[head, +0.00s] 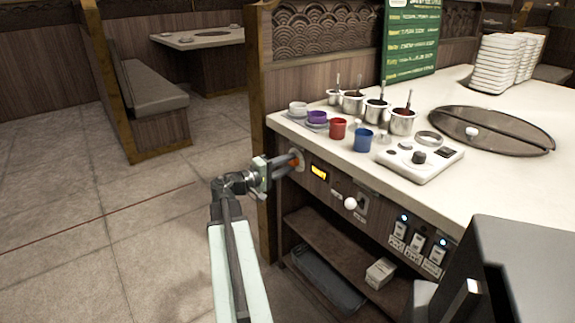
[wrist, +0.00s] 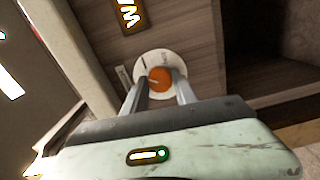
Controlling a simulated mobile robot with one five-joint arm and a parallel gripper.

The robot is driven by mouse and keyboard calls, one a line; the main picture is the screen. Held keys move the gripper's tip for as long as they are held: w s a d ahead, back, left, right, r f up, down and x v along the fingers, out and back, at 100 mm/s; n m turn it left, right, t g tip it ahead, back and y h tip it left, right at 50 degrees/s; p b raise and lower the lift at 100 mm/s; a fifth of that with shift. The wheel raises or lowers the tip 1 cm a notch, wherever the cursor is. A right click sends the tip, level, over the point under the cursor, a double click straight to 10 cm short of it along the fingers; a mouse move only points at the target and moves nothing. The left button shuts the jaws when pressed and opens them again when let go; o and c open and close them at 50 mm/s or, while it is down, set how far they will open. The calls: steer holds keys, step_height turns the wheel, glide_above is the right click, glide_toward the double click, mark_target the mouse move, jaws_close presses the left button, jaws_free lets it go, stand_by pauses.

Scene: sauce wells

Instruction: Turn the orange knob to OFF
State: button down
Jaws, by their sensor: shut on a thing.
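The orange knob (head: 294,163) sits on the front panel of the counter, at the panel's left end. In the wrist view the knob (wrist: 159,79) is round and orange, on a pale round dial plate (wrist: 148,62) with small dark marks that I cannot read. My gripper (head: 285,165) reaches the knob from the left, and its two fingers in the wrist view (wrist: 160,88) are shut on the knob, one on each side. A pale pointer line shows on the knob's face. The fingers hide part of the dial.
A lit yellow display (head: 319,173) is right of the knob. A white ball-ended lever (head: 350,203) and several lit switches (head: 416,238) lie further right. Cups, sauce wells and a white control box (head: 420,160) stand on the countertop. An open shelf (head: 330,245) is below.

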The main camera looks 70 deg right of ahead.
steer(key=n, duration=0.6)
steer(key=shift+n, duration=0.4)
stand_by(0.4)
steer(key=c, duration=1)
jaws_free()
steer(key=v, duration=0.8)
